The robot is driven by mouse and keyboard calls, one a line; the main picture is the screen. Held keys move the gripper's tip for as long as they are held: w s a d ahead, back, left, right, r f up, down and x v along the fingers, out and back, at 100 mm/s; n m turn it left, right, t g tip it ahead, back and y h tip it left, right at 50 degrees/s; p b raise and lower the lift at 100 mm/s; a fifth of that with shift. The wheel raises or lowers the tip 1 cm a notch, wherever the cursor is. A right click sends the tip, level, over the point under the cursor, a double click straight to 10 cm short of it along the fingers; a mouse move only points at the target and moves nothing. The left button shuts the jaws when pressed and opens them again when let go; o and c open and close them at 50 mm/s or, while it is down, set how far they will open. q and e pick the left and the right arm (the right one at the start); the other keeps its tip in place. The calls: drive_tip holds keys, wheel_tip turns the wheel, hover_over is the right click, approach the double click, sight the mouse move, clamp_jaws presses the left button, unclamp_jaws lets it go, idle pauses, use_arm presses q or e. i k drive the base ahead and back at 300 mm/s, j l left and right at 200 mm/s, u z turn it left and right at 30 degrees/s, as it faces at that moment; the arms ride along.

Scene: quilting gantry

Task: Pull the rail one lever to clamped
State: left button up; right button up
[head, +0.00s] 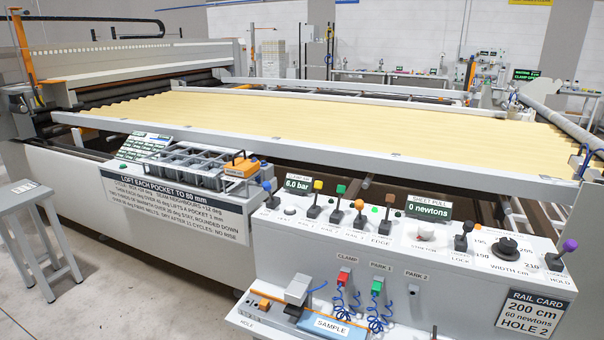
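A white control console (460,285) stands at the front right with several upright levers on its top. They include a blue-knobbed lever (267,187) at the left end, a yellow-knobbed lever (317,187), a green-knobbed lever (340,190), an orange-knobbed lever (360,205), a brown-orange-knobbed lever (389,199), a black-knobbed lever (467,227) and a purple-knobbed lever (570,245). Most lever labels are too small to read, so I cannot tell which one is rail one. Neither of my grippers is in view.
Displays read 6.0 bar (298,184) and 0 newtons (430,207). A red plug (344,276) and a green plug (377,287) hang blue coiled cords on the console front. A ribbed cream quilt (330,125) lies behind between rails. A grey stool (30,235) stands left on open floor.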

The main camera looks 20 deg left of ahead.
sight(318, 185)
drive_tip(key=i+l+u, duration=0.3)
drive_tip(key=i, duration=0.15)
drive_tip(key=i+l+u, duration=0.3)
drive_tip(key=i, duration=0.2)
